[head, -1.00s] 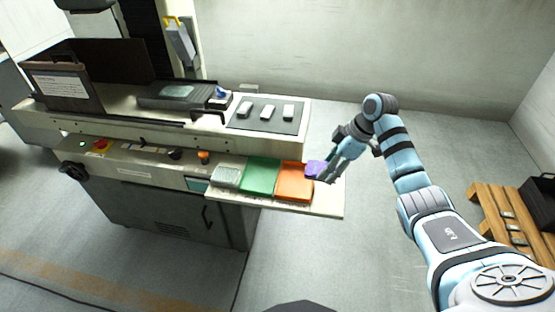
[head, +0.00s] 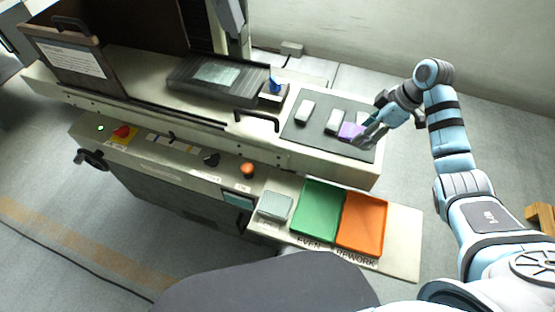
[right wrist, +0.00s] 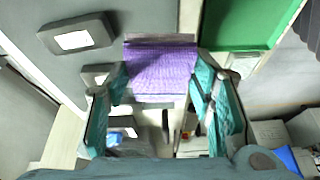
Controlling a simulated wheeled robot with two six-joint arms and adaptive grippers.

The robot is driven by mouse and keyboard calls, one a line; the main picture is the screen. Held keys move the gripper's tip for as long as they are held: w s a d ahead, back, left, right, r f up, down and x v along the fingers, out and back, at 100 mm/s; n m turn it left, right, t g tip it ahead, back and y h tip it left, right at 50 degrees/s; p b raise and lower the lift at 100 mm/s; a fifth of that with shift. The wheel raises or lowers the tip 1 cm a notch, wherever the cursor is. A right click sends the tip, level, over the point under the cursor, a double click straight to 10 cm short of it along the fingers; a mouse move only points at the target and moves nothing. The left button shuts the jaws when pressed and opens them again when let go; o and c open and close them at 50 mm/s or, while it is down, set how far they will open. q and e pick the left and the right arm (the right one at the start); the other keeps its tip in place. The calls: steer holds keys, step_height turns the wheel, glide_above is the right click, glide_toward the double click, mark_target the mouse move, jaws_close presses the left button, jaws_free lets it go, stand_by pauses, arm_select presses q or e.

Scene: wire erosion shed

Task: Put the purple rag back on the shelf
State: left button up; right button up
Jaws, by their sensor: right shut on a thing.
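The purple rag (head: 350,131) is held in my right gripper (head: 367,136), over the right part of the dark mat on the machine's upper top. In the right wrist view the rag (right wrist: 160,70) spans the space between the two teal fingers of the gripper (right wrist: 163,100), which are shut on it. Whether the rag touches the mat or a block there is unclear. The lower shelf (head: 403,240) juts out at the machine's front right and carries a green tray (head: 316,212) and an orange tray (head: 362,224). My left gripper is not in view.
Pale blocks (head: 305,111) stand on the dark mat (head: 291,133) beside the rag. A small grey tray (head: 275,206) sits left of the green one. An orange knob (head: 248,170) and a red button (head: 122,131) stick up from the front panel. The shelf's right end is bare.

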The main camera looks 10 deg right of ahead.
steer(key=s+a+r, duration=0.2)
steer(key=a+r, duration=0.1)
steer(key=a, duration=0.7)
steer(key=s+a+r, duration=0.1)
steer(key=a+r, duration=0.1)
steer(key=a, duration=0.8)
steer(key=shift+n, duration=0.4)
steer(key=w+f, duration=0.1)
steer(key=f, duration=0.4)
steer(key=w+f+b, duration=0.1)
steer(key=f, duration=0.5)
steer(key=w+f+b, duration=0.1)
steer(key=f, duration=0.4)
steer(key=shift+d+f, duration=0.2)
steer(key=shift+d, duration=0.05)
steer(key=f, duration=0.1)
steer(key=s+f+b, duration=0.1)
steer(key=f, duration=0.1)
steer(key=shift+s+a+f, duration=0.15)
steer(key=shift+s+f, duration=0.05)
steer(key=shift+f, duration=0.3)
steer(key=shift+w+f, duration=0.1)
steer(key=shift+w, duration=0.2)
steer(key=o, duration=0.7)
steer(key=shift+o, duration=0.7)
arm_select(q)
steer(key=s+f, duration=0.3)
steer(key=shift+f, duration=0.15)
arm_select(e)
steer(key=shift+s, duration=0.1)
